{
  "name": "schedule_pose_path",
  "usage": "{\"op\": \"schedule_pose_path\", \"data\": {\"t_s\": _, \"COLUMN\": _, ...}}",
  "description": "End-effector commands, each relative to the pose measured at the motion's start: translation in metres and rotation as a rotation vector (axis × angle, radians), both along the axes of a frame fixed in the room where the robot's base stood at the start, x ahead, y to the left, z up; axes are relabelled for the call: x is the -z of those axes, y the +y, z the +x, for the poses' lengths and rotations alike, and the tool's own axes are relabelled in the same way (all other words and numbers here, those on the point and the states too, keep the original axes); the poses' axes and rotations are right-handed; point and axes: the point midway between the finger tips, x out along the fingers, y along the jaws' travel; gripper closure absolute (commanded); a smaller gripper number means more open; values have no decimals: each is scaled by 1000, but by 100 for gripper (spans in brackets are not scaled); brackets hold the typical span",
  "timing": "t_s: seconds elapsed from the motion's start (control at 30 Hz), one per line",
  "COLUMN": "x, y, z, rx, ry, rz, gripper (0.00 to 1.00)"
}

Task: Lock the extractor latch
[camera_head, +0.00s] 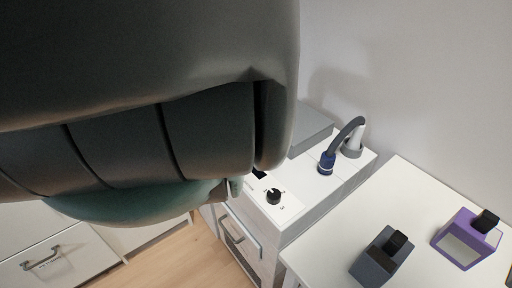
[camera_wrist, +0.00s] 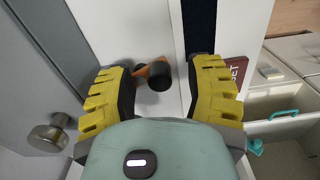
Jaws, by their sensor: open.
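An orange lever with a black round end (camera_wrist: 158,74), which looks like the extractor latch, shows on a white panel in the wrist view. My gripper (camera_wrist: 162,67) has its two yellow fingers spread apart, one on each side of the lever. The black end sits between the fingertips, and I see no clear contact. Whether the lever is locked I cannot tell. In the head view my own arm covers much of the picture, and my fingers and the lever are not visible there.
A silver knob (camera_wrist: 48,133) is on the grey surface at left, and a red sign (camera_wrist: 235,72) is right of my fingers. An open drawer (camera_wrist: 283,127) lies further right.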

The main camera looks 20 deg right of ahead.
Motion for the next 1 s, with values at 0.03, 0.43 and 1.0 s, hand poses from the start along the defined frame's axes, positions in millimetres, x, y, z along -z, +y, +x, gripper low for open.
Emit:
{"op": "schedule_pose_path", "data": {"t_s": 0.03, "x": 0, "y": 0, "z": 0, "rx": 0, "ry": 0, "rz": 0, "gripper": 48}}
{"op": "schedule_pose_path", "data": {"t_s": 0.43, "x": 0, "y": 0, "z": 0, "rx": 0, "ry": 0, "rz": 0, "gripper": 68}}
{"op": "schedule_pose_path", "data": {"t_s": 1.0, "x": 0, "y": 1, "z": 0, "rx": 6, "ry": 1, "rz": 1, "gripper": 100}}
